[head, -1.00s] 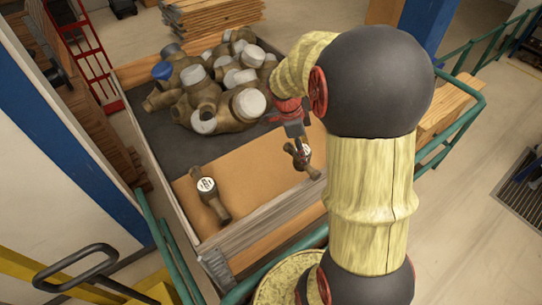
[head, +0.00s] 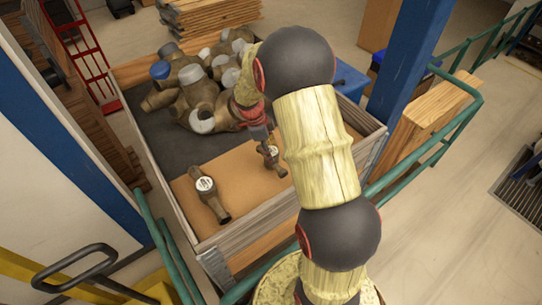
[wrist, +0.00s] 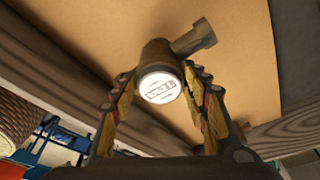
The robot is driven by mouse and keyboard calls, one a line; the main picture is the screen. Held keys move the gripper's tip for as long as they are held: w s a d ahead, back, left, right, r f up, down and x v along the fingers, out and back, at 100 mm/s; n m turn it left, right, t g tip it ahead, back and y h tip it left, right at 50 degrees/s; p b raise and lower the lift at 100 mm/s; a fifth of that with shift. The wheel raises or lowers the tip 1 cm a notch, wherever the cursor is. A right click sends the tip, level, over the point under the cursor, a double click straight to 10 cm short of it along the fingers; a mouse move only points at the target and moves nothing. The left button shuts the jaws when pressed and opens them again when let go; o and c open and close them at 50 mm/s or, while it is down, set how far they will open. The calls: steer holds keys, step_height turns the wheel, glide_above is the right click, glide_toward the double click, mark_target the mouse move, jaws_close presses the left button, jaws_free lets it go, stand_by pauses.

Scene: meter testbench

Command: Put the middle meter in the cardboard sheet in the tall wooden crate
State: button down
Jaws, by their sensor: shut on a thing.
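My gripper (head: 268,146) is shut on a small brass meter (head: 274,165) with a white face, over the cardboard sheet (head: 240,170). In the wrist view the meter's white face (wrist: 160,87) sits between the two fingers of the gripper (wrist: 160,80), its pipe end pointing up right. I cannot tell whether it touches the sheet. A second small meter (head: 208,193) lies on the sheet to the left. The sheet lies inside the wooden-walled crate (head: 265,215), at its near end. My arm hides the right part of the sheet.
Large brass meters (head: 185,90) with white and blue caps are heaped on the dark far part of the crate. A blue container (head: 350,80) and a blue post (head: 405,75) stand behind. Green railings (head: 430,150) run at right and in front.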

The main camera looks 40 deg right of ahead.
steer(key=shift+f, duration=1.25)
steer(key=shift+f, duration=0.2)
steer(key=c, duration=1)
jaws_free()
steer(key=shift+s, duration=0.1)
steer(key=shift+r, duration=0.15)
